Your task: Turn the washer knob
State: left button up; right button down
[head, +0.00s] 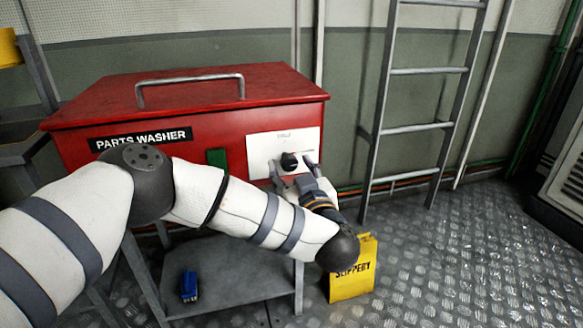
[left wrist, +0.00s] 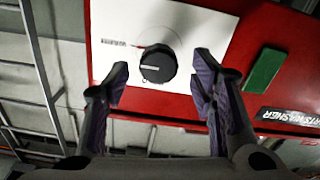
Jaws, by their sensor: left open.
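The red parts washer (head: 225,112) stands in front of me with a white control panel (head: 262,145) on its front right. The black round washer knob (head: 290,161) sits on that panel. In the left wrist view the knob (left wrist: 158,64) has a white pointer line and a red mark on the dial at its upper left. My left gripper (head: 293,174) is just below the knob in the head view. In the left wrist view its two fingers (left wrist: 162,85) are open, pointing toward the panel, with the knob ahead between the tips. Contact is not visible. My right gripper is not in view.
A green block (head: 217,159) is on the washer's front beside the panel. A grey ladder (head: 418,100) stands to the right. A yellow slippery sign (head: 353,270) stands on the floor. A blue brush (head: 189,286) lies on the lower shelf (head: 235,268).

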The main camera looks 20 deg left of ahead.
pick_arm(q)
jog(key=shift+x, duration=1.45)
jog(key=c, duration=1.2)
jog(key=shift+n, duration=0.4)
jog(key=n+p, duration=0.1)
jog(key=n, duration=0.1)
jog(key=shift+n, duration=0.4)
jog(key=n+p, duration=0.1)
jog(key=n, duration=0.3)
jog(key=shift+n, duration=0.3)
jog(key=n, duration=0.4)
jog(key=shift+f+n, duration=0.15)
jog(key=shift+n, duration=0.15)
jog(key=n, duration=0.4)
jog(key=shift+n, duration=0.7)
